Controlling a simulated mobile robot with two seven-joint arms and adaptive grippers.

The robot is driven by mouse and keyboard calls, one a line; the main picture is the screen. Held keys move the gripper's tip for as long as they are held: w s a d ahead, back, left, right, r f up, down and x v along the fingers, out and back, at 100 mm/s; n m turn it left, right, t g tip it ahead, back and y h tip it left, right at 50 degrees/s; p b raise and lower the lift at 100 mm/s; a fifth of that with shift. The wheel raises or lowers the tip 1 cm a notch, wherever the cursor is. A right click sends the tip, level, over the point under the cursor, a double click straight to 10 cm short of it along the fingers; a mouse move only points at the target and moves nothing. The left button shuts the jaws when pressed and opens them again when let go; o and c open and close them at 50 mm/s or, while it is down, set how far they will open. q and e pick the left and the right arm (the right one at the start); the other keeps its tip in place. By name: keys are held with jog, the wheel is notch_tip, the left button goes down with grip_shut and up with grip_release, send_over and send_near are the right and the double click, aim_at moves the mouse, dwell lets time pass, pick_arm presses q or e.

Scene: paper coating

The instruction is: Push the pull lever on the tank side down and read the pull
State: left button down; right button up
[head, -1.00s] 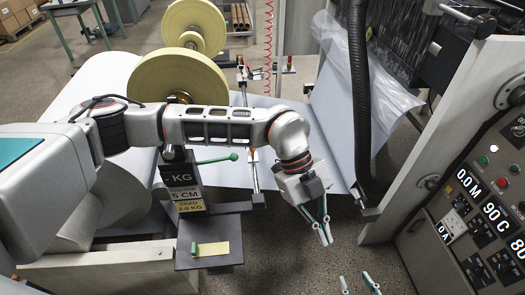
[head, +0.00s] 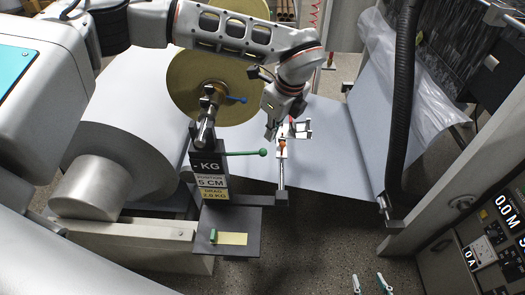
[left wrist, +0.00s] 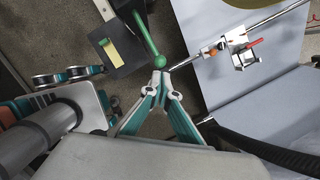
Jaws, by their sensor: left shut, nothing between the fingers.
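A green lever with a ball knob (head: 263,152) sticks out level to the right from a dark gauge box (head: 205,163). The box's face reads "- KG", with "POSITION 5 CM" and a yellow "DRAG 2.0 KG" label below. My left gripper (head: 271,131) is shut and empty just beyond the knob in the head view. In the left wrist view its fingertips (left wrist: 163,71) are right by the green knob (left wrist: 159,61); I cannot tell whether they touch. My right gripper (head: 369,277) shows only two spread fingertips at the bottom edge, open and empty.
A dark shelf (head: 230,259) below the box holds a yellow strip with a green block. A metal rod with an orange-tipped clamp (head: 282,147) stands right of the knob. White paper web (head: 330,150) and a yellow roll (head: 180,85) lie behind. A control panel (head: 490,235) is at right.

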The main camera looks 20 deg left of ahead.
aim_at(265, 151)
pick_arm(q)
jog(key=shift+f, duration=0.15)
jog(key=b+x, duration=0.2)
jog(key=x, duration=0.4)
jog(key=shift+a+f, duration=0.1)
jog(key=shift+f, duration=0.3)
dwell(0.4)
